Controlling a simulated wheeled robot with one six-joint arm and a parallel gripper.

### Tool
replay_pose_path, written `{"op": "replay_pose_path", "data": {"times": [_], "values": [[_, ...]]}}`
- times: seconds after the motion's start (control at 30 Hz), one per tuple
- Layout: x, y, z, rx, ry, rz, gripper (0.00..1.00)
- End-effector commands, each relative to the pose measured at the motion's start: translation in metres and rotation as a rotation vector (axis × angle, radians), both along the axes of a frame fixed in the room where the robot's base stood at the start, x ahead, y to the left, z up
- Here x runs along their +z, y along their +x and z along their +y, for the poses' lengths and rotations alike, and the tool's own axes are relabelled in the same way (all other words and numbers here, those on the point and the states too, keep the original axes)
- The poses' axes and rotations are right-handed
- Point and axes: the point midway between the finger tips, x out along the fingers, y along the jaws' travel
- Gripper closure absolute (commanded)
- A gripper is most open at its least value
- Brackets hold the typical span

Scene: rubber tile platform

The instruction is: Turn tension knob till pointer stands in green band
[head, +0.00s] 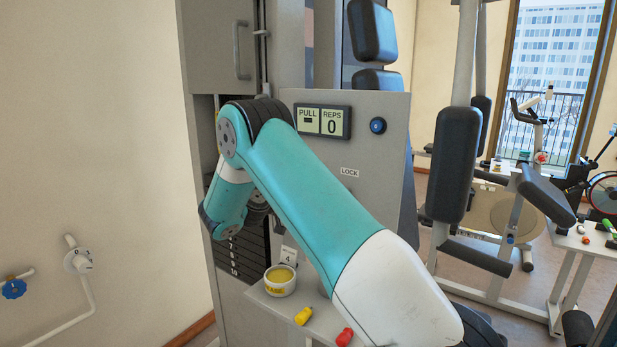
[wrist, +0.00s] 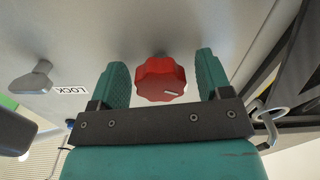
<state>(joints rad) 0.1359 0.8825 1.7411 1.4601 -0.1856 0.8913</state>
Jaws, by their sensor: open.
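A red lobed knob (wrist: 160,80) with a short white mark on its face shows in the wrist view, on a grey panel. My gripper (wrist: 161,62) is open, with one teal finger on each side of the knob. Gaps show between the knob and both fingers, so it is not gripped. In the head view my own arm covers the knob and the gripper. I cannot make out a pointer scale or a green band in either view.
The grey machine panel (head: 384,189) carries a display (head: 322,121) reading PULL and REPS 0, a blue button (head: 378,125) and a LOCK label (head: 349,172). A grey lever (wrist: 32,78) stands near that label. Below are a grease tub (head: 280,281) and yellow and red pieces.

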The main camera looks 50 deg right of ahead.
Motion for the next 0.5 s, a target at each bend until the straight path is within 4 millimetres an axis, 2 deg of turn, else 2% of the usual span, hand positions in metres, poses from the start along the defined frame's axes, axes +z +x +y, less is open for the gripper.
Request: {"op": "replay_pose_path", "data": {"times": [0.23,0.27,0.43,0.47,0.5], "values": [[-0.0005,0.0007,0.0007,0.002,0.0,0.0,0.29],[-0.0004,0.0007,0.0006,0.002,0.0,0.0,0.33],[-0.0003,0.0005,0.0003,0.001,0.0,0.0,0.72],[-0.0003,0.0005,0.0003,0.001,0.0,0.0,0.78],[-0.0003,0.0005,0.0002,0.001,0.0,-0.001,0.78]]}}
